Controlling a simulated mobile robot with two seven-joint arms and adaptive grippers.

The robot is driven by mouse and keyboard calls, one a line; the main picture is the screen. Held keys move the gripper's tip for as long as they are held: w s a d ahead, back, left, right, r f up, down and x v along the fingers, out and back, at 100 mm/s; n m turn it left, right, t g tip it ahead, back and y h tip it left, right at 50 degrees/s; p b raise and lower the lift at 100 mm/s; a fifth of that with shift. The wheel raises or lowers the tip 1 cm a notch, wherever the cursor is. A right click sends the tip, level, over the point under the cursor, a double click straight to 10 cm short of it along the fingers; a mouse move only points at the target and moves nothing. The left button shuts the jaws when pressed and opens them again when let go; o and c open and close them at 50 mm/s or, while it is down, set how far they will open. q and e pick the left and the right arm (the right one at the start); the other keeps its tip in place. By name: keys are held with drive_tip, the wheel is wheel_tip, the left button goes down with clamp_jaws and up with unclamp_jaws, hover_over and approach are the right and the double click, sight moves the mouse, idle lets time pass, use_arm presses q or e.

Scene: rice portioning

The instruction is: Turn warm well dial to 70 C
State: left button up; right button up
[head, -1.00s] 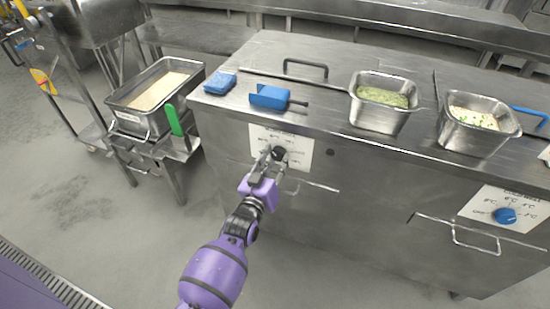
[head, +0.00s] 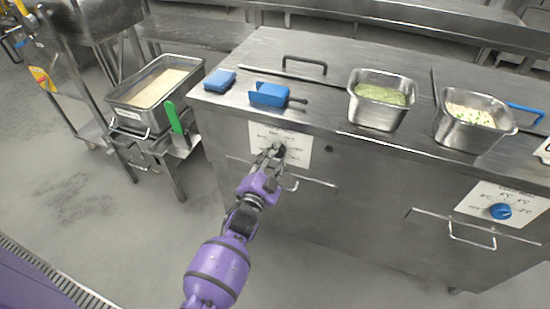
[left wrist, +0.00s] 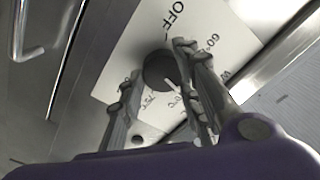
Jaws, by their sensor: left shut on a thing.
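The warm well dial (head: 279,149) is a dark round knob on a white label plate (head: 298,147) on the left part of the counter's front. In the left wrist view the dial (left wrist: 157,67) lies between the fingers, and its white mark points to the lower right. The plate there reads OFF and 60; other marks are partly hidden by fingers. My left gripper (head: 271,153) is shut on the dial, and it also shows in the left wrist view (left wrist: 162,82). My right gripper is not in view.
A drawer handle (head: 308,181) juts out just below the plate. A blue scoop (head: 270,95) and pans of green (head: 381,112) and pale food (head: 465,135) stand on the counter. A second, blue dial (head: 501,211) is at right. A rice pan (head: 155,100) stands left.

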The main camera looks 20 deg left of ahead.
use_arm(q)
drive_tip(key=shift+d+f+m, duration=0.1)
drive_tip(key=shift+d+m, duration=0.05)
drive_tip(key=shift+m, duration=0.65)
drive_tip(key=shift+d+m, duration=0.15)
drive_tip(key=shift+m, duration=0.65)
drive_tip(key=shift+f+b, duration=0.15)
drive_tip(key=shift+b, duration=0.15)
drive_tip(key=o, duration=1)
drive_tip(key=shift+a, duration=0.15)
drive_tip(key=shift+s, duration=0.2)
drive_tip(key=s, duration=1.1)
drive_tip(key=shift+s+a, duration=0.2)
drive_tip(key=shift+s, duration=0.1)
